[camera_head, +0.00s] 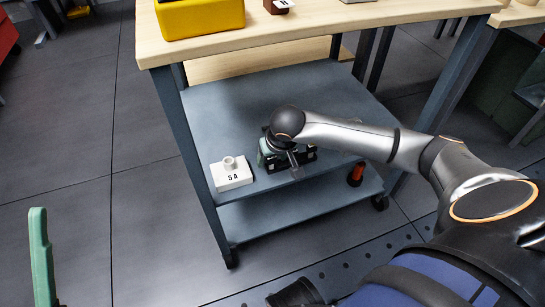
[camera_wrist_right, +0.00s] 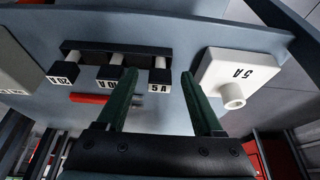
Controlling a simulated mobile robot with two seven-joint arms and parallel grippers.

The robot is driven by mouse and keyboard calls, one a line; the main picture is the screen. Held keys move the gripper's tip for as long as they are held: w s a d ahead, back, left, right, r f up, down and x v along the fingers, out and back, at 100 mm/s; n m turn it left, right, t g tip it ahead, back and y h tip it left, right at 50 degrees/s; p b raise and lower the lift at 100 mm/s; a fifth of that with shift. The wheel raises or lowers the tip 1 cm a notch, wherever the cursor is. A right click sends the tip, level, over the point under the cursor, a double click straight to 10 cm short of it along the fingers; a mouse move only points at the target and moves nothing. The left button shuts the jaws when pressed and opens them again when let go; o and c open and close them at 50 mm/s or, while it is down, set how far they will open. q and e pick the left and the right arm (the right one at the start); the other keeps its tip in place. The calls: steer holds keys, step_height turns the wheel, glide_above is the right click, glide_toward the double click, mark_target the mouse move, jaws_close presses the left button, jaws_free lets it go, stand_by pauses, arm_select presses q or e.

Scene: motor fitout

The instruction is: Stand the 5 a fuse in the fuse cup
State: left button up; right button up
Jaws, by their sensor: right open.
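The white fuse cup (camera_head: 231,175), marked 5 A, stands on the cart's grey shelf at its front left. In the right wrist view the cup (camera_wrist_right: 238,70) is right of the black fuse rack (camera_wrist_right: 120,48). The 5 A fuse (camera_wrist_right: 160,75) is the rack's rightmost fuse, pale with a white label. My right gripper (camera_wrist_right: 159,74) is open, its green fingers on either side of the 5 A fuse in that view; contact cannot be told. In the head view my right gripper (camera_head: 282,157) partly hides the rack. One green finger of my left gripper (camera_head: 41,250) seems to show at lower left.
The 20 A fuse (camera_wrist_right: 63,73) and 10 A fuse (camera_wrist_right: 113,71) stand left of the 5 A one. A wooden worktop (camera_head: 300,25) with a yellow bin (camera_head: 200,15) overhangs the shelf. A red object (camera_head: 356,174) sits near the cart's right side. The shelf behind the rack looks clear.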

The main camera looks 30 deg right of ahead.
steer(key=p+v, duration=0.5)
steer(key=v, duration=0.7)
steer(key=shift+s+r, duration=0.2)
steer(key=shift+a, duration=0.15)
